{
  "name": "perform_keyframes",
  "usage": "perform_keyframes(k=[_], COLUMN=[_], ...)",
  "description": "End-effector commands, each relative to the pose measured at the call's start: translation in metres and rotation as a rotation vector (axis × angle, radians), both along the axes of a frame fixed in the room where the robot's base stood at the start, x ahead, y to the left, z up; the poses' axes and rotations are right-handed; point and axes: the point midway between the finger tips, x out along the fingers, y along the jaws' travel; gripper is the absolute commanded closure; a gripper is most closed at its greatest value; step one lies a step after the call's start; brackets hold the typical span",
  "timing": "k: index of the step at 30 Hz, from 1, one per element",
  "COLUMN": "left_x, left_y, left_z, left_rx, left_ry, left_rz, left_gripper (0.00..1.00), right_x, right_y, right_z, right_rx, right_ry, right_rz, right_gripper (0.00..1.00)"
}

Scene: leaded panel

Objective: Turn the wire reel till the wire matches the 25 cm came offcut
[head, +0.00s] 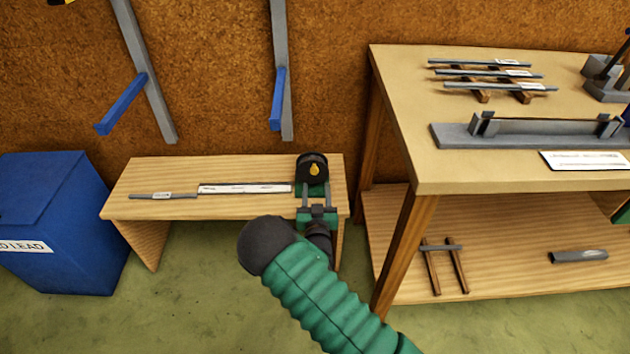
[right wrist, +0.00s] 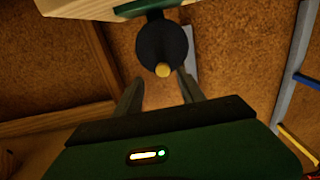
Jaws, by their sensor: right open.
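The wire reel (head: 311,160) is a black drum with a yellow knob (head: 314,170), at the right end of the low bench. The drum (right wrist: 160,40) and knob (right wrist: 162,70) also show in the right wrist view. My right gripper (head: 314,190) is open, its fingers pointing at the reel from the front. In the right wrist view my gripper (right wrist: 160,78) has the knob just beyond and between its fingertips, with nothing gripped. A short grey came offcut (head: 150,197) with a white tag lies at the bench's left. My left gripper is out of view.
A pale marked strip (head: 245,188) lies on the low bench (head: 150,175) between offcut and reel. A blue bin (head: 50,220) stands left. A taller table (head: 400,75) at right holds grey strips (head: 490,75) and a long grey fixture (head: 540,135).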

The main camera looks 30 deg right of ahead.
Motion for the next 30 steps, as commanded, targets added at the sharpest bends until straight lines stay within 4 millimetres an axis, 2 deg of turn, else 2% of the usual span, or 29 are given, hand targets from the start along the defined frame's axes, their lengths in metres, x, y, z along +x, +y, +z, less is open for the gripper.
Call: perform_keyframes(k=[1,3,8,18,29,30], left_x=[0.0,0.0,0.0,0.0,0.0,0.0], left_y=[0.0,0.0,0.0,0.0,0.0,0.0], left_z=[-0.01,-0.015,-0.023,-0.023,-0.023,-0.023], left_rx=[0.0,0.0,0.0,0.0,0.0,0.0], left_ry=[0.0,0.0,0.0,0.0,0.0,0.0], left_rz=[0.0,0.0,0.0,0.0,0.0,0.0], left_gripper=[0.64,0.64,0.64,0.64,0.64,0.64], right_x=[0.011,0.025,0.047,0.053,0.053,0.053], right_y=[-0.006,-0.014,-0.025,-0.031,-0.03,-0.03], right_z=[-0.003,-0.003,0.0,0.001,0.001,0.001], right_rx=[-0.001,-0.003,-0.005,-0.003,-0.004,-0.004], right_ry=[-0.005,-0.004,-0.003,0.001,0.0,0.0], right_rz=[0.0,0.001,0.001,0.001,0.002,0.002], right_gripper=[0.53,0.53,0.53,0.53,0.99,1.0])
